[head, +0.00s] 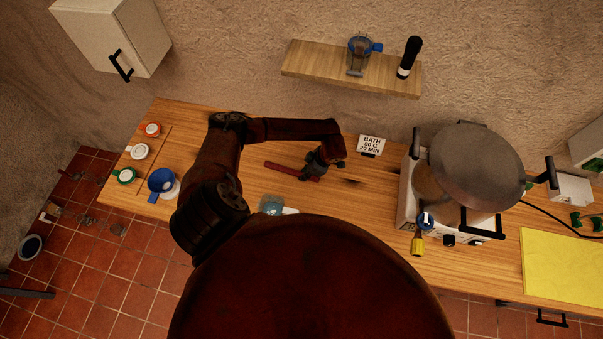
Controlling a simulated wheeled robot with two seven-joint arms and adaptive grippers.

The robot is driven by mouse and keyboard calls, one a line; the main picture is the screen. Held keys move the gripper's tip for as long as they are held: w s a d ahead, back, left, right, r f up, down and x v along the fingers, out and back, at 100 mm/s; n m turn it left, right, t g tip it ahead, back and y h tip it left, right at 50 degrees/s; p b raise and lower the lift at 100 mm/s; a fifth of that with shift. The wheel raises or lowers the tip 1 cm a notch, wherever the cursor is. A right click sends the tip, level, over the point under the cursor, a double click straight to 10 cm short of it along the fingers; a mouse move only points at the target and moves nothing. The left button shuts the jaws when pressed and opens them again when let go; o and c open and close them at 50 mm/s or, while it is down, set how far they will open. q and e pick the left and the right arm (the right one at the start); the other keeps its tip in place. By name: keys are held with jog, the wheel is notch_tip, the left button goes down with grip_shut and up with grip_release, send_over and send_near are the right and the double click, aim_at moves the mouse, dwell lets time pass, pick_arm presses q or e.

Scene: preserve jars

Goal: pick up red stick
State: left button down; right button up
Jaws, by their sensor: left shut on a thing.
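The red stick (281,168) is in the head view, at the middle of the wooden counter toward the wall. My left gripper (312,172) is at the stick's right part and is shut on it. The stick's left part sticks out of the gripper to the left. The fingers are small and dark here, and they hide part of the stick. I cannot tell whether the stick is touching the counter or just above it. My right gripper is not in view.
A large pot (439,190) with a tilted lid (475,165) stands on a cooker at right. Several lidded jars and a blue cup (161,180) are at left. A shelf (310,62) hangs above. A yellow mat (565,268) lies far right.

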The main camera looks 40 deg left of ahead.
pick_arm(q)
jog(key=shift+r, duration=0.4)
jog(key=s+d+r+b, duration=0.3)
jog(key=d+r+b, duration=0.2)
jog(key=d+r, duration=0.6)
jog(key=shift+s+d+r+b, duration=0.25)
jog(key=shift+d+r+b, duration=0.15)
jog(key=shift+d, duration=0.85)
jog(key=c, duration=2.3)
grip_release()
grip_shut()
